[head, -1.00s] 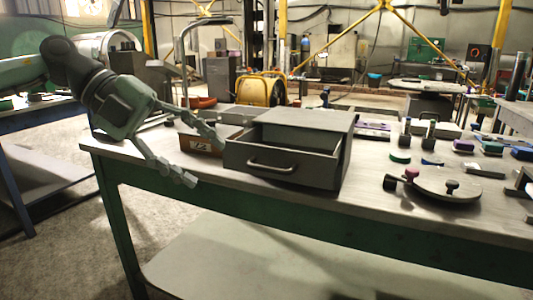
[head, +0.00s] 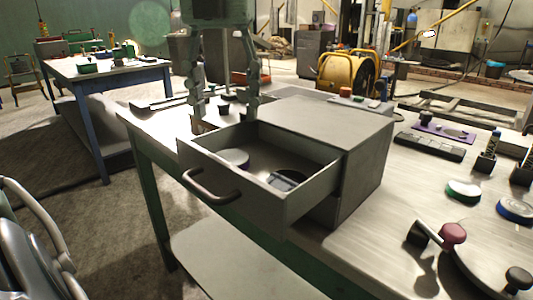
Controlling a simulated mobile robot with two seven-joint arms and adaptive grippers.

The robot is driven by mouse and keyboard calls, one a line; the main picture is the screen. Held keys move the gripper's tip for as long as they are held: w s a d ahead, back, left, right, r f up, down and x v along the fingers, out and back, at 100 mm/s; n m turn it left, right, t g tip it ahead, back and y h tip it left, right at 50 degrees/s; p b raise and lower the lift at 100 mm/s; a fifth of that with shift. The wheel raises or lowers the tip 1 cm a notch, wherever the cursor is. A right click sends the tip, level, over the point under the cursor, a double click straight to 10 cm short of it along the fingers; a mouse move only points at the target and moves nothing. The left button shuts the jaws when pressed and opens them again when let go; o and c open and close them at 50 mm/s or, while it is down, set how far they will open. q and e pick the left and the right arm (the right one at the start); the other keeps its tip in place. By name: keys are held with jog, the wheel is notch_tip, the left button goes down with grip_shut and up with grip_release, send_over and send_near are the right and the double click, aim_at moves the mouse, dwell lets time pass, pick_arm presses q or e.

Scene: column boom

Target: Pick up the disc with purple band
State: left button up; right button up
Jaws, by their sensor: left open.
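A pale disc (head: 233,158) with a purplish edge lies flat inside the open drawer (head: 262,213), toward its left side. My left gripper (head: 224,112) comes down from the top of the head view with its two fingers spread and nothing between them. Its fingertips point down near the drawer's far wall, above and behind the disc in the picture. The exact gap between fingertips and drawer is hard to tell.
A dark item (head: 286,179) lies in the drawer beside the disc. The grey cabinet (head: 325,125) stands behind the drawer. To the right are a green-banded disc (head: 463,191), a blue-banded disc (head: 515,209) and a maroon knob (head: 453,233). A second table (head: 110,76) stands at left.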

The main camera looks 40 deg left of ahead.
aim_at(230, 157)
pick_arm(q)
jog(key=shift+f, duration=0.2)
notch_tip(230, 157, down, 3)
jog(key=shift+a+r, duration=0.1)
jog(key=shift+r, duration=0.05)
jog(key=f, duration=0.3)
jog(key=shift+w+f, duration=0.2)
jog(key=shift+f, duration=0.65)
pick_arm(e)
jog(key=shift+s+a+f, duration=0.1)
jog(key=shift+s+f, duration=0.15)
jog(key=shift+s, duration=0.25)
pick_arm(q)
jog(key=shift+c, duration=0.9)
jog(key=c, duration=1)
pick_arm(e)
jog(key=shift+w+r, duration=0.15)
